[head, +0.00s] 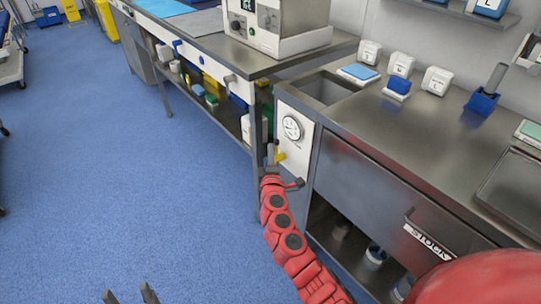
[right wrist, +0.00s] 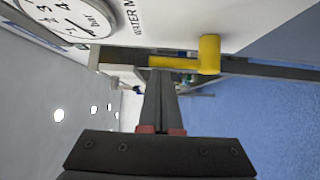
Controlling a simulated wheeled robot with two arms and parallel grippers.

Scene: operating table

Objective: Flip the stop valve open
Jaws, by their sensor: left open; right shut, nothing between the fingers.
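The stop valve's yellow lever (head: 280,157) is on the white panel (head: 296,146) below the round gauge (head: 292,127). In the right wrist view the lever (right wrist: 185,63) lies across the picture, with a thicker rounded end at its right. My right gripper (head: 271,165) is at the panel, partly hidden by its own arm. In the right wrist view its shut fingers (right wrist: 161,72) are empty, their tips right at the lever's lower side; I cannot tell whether they touch. My left gripper (head: 129,292) is open and empty above the floor at the bottom edge.
A steel counter (head: 410,118) with a drawer marked STOCK (head: 426,235) stands right of the panel. A table leg (head: 256,150) stands close left of my right gripper. A bench (head: 200,47) with shelves runs to the back left. The blue floor (head: 120,170) at left is clear.

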